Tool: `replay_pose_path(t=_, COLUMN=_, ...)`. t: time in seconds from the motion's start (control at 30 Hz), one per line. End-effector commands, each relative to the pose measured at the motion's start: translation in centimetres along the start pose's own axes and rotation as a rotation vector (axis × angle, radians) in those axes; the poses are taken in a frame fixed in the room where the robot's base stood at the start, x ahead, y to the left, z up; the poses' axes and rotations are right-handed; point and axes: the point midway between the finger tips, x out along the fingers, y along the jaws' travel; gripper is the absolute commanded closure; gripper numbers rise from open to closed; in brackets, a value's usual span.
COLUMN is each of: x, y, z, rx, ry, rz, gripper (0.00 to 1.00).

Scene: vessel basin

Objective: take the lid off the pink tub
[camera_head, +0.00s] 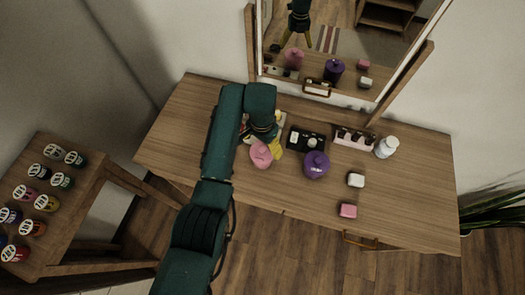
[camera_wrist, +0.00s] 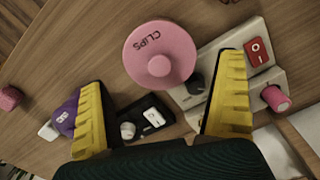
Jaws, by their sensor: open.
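The pink tub (camera_head: 261,156) stands on the wooden table, left of the purple tub. In the wrist view its round pink lid (camera_wrist: 146,47), marked CLIPS, faces the camera with a round knob (camera_wrist: 160,66) in its middle. The lid is on the tub, and the tub's body is mostly hidden under it. My gripper (camera_wrist: 161,72) is open, with its yellow fingers spread to the left and right of the knob in the picture. Nothing is between the pads that I can see as held. In the head view my gripper (camera_head: 274,146) is partly hidden by my arm, just beside the tub.
A pale device with a red switch (camera_wrist: 258,52) and a black tray (camera_head: 305,140) lie close by. The purple tub (camera_head: 316,166), a white box (camera_head: 356,180), a pink box (camera_head: 348,211) and a white bottle (camera_head: 386,147) stand further right. A mirror (camera_head: 345,45) is behind.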

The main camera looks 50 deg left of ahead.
Motion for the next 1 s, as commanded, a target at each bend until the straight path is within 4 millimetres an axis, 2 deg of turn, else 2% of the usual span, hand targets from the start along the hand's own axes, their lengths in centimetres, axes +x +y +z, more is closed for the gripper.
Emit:
replay_pose_path(t=0.03, x=1.3, y=0.1, z=0.1, rx=0.000, ry=-0.005, rz=0.002, gripper=0.00)
replay_pose_path(t=0.1, x=2.6, y=0.1, z=0.1, rx=0.000, ry=-0.005, rz=0.002, gripper=0.00)
replay_pose_path(t=0.2, x=3.6, y=0.1, z=0.0, rx=0.000, ry=-0.002, rz=0.001, gripper=0.00)
replay_pose_path(t=0.43, x=3.8, y=0.1, z=0.0, rx=0.000, ry=-0.001, rz=0.001, gripper=0.00)
replay_pose_path(t=0.47, x=3.8, y=0.1, z=0.0, rx=0.000, ry=-0.001, rz=0.001, gripper=0.04)
replay_pose_path(t=0.9, x=3.9, y=0.1, z=0.1, rx=0.000, ry=-0.005, rz=0.001, gripper=0.88)
replay_pose_path(t=0.97, x=4.0, y=0.1, z=0.2, rx=0.000, ry=-0.006, rz=0.001, gripper=1.00)
replay_pose_path(t=1.0, x=4.0, y=0.1, z=0.2, rx=-0.001, ry=-0.007, rz=0.002, gripper=1.00)
